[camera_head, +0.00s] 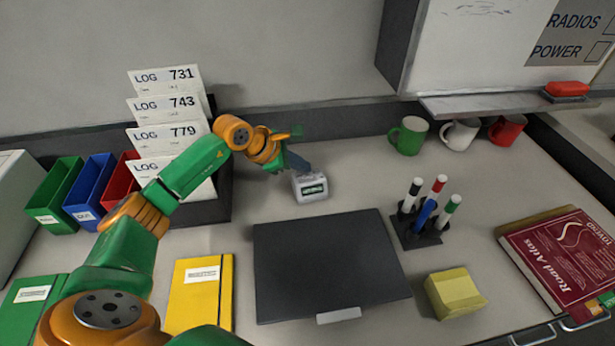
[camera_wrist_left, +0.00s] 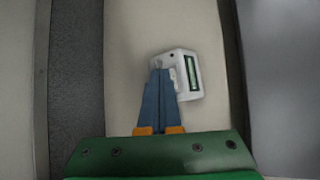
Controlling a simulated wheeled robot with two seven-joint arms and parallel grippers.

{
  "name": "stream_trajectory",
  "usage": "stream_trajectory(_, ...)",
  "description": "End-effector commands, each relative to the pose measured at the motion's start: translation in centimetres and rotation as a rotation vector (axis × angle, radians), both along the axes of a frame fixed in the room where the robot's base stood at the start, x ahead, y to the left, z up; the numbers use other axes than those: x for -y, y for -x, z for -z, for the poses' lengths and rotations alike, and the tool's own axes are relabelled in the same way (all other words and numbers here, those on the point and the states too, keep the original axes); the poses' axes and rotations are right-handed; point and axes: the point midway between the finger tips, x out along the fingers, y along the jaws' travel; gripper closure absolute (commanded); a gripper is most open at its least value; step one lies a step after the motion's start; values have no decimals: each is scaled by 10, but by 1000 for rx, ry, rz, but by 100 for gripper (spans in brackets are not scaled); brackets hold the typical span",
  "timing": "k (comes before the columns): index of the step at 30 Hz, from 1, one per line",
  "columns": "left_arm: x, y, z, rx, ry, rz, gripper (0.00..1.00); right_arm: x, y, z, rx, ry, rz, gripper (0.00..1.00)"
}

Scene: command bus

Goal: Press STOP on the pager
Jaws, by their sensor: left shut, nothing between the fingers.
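The pager (camera_head: 311,187) is a small white box with a dark green display, standing on the desk behind the dark laptop-like slab. My left gripper (camera_head: 303,168) reaches over it from the back left, its tips at the pager's top. In the left wrist view the pager (camera_wrist_left: 185,78) lies just beyond the tips of my left gripper (camera_wrist_left: 160,72). The blue-grey fingers are together with nothing between them, and they cover part of the pager's left side. I cannot tell whether the tips touch it. No lettering on the pager is readable. My right gripper is not in view.
A dark flat slab (camera_head: 330,265) lies in front of the pager. A pen holder (camera_head: 416,236) with markers stands to the right, near a yellow note block (camera_head: 454,293). Log cards in a dark rack (camera_head: 222,190) stand left. Mugs (camera_head: 408,137) line the back. Bare desk surrounds the pager.

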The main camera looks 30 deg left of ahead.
Motion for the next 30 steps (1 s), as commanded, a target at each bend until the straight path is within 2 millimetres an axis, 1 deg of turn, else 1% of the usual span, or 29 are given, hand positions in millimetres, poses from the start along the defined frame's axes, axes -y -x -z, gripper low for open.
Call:
stream_trajectory(6, -2, -3, -24, 2, 0, -1, 100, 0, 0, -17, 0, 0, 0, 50)
stream_trajectory(14, -5, -6, -48, 0, 0, 0, 100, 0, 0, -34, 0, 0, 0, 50)
stream_trajectory(30, -6, -6, -47, 0, 0, 0, 100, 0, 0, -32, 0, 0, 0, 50)
